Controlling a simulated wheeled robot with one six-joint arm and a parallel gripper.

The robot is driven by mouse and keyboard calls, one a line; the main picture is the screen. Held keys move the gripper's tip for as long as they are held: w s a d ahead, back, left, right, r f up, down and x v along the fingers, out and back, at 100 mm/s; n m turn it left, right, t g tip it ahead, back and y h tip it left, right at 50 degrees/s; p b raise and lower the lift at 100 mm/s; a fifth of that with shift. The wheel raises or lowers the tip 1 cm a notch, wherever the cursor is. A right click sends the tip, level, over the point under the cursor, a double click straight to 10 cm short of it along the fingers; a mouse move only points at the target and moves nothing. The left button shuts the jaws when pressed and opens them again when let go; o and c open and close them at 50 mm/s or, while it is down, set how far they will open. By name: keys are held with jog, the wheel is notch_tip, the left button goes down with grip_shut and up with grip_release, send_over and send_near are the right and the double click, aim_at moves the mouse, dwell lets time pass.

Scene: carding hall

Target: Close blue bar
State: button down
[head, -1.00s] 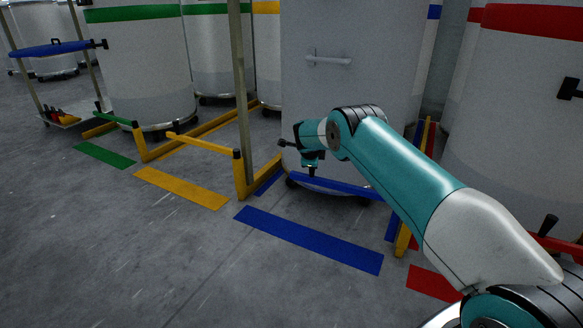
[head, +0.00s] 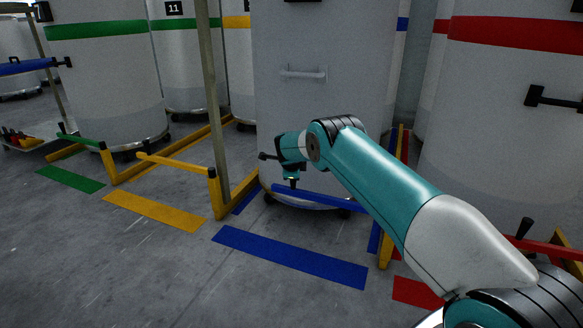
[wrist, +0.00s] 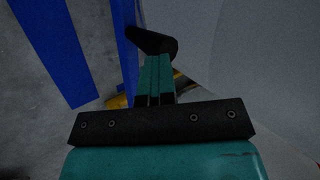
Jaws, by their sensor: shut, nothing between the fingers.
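The blue bar (head: 318,197) runs low across the front of a pale grey container, with its right part hidden behind my arm. Its left end stands apart from the yellow post at left. My gripper (head: 292,184) points down at the bar near that left end. In the wrist view my gripper (wrist: 153,62) has its teal fingers together and empty. A black knob (wrist: 152,42) lies just beyond the fingertips, beside the blue bar (wrist: 130,55). I cannot tell whether the fingers touch the knob or bar.
A yellow frame post (head: 215,193) stands left of the bar. A yellow bar (head: 175,164) and a green bar (head: 82,140) front neighbouring bays. A red-banded container (head: 510,110) stands close at right. The floor around the blue floor strip (head: 290,257) is clear.

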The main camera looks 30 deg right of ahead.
jog(key=s+a+f+p+v, duration=0.1)
jog(key=p+v, duration=0.6)
jog(key=v, duration=0.6)
jog(key=shift+a+f+p, duration=0.2)
jog(key=shift+a+p, duration=0.2)
jog(key=s+a+r+n+g+y+p, duration=0.1)
jog(key=s+a+r+n+g+y, duration=0.35)
jog(key=s+a+r+n, duration=1.2)
jog(key=s+a+r+n+g+y, duration=0.1)
jog(key=s+a+r+n+y, duration=0.3)
jog(key=s, duration=0.6)
jog(key=s+a+r+n+g+h+p, duration=0.1)
jog(key=s+r+n, duration=0.2)
jog(key=s+n, duration=0.5)
jog(key=s+a+r+n+y, duration=0.2)
jog(key=s+r+n, duration=0.15)
jog(key=s, duration=0.95)
notch_tip(320, 180, up, 38)
jog(key=p, duration=3.8)
jog(key=shift+w, duration=0.35)
jog(key=shift+h, duration=0.25)
